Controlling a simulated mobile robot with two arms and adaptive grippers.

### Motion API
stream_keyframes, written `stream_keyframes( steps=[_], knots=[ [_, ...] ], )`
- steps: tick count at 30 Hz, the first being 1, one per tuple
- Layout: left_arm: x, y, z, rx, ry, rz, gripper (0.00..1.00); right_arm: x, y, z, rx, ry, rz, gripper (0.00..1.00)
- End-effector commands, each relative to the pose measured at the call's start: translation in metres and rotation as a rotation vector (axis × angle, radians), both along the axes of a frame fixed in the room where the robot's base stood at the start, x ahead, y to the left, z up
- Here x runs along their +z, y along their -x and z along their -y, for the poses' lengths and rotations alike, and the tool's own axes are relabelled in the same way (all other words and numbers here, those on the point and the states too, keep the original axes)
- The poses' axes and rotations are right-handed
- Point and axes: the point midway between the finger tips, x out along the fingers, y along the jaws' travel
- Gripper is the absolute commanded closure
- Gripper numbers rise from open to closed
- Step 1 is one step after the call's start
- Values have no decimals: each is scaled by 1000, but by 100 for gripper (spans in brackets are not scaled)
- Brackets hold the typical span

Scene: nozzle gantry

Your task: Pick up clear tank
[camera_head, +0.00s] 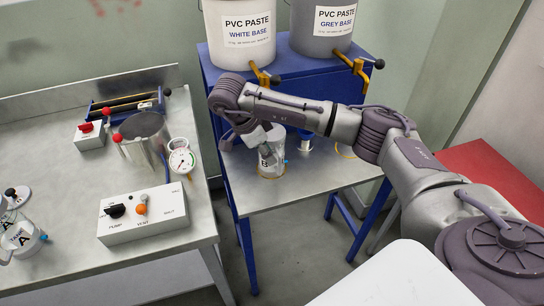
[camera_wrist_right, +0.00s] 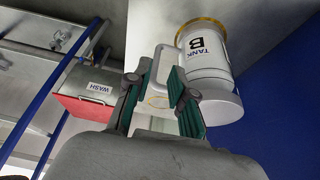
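A tank marked B (camera_head: 270,160) stands on the metal shelf of the blue stand. Another tank, marked A (camera_head: 20,238), is cut off at the left edge. Neither tank looks plainly transparent. My left gripper is not in view.
White (camera_head: 240,35) and grey (camera_head: 322,28) PVC paste buckets stand above the shelf, with yellow taps below. The left bench holds a metal pot (camera_head: 145,135), a gauge (camera_head: 181,160) and a control box (camera_head: 143,212). A WASH container (camera_wrist_right: 88,88) shows in the wrist view.

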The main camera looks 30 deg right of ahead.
Motion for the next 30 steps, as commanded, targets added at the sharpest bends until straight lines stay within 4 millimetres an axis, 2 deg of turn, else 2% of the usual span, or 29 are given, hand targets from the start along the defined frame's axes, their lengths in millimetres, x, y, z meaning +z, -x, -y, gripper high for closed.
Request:
stream_keyframes(
  steps=[8, 12, 16, 25, 30],
  knots=[
    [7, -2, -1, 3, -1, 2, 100, -18, 4, 10, -3, 0, -1, 77],
    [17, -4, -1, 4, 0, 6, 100, -37, 9, 19, -2, -2, -3, 77],
    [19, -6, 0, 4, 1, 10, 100, -53, 10, 25, -2, -2, -1, 77],
    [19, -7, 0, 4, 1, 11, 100, -59, 10, 27, 1, -2, 2, 77],
    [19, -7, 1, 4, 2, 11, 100, -59, 10, 26, 1, -2, 2, 100]
  ],
)
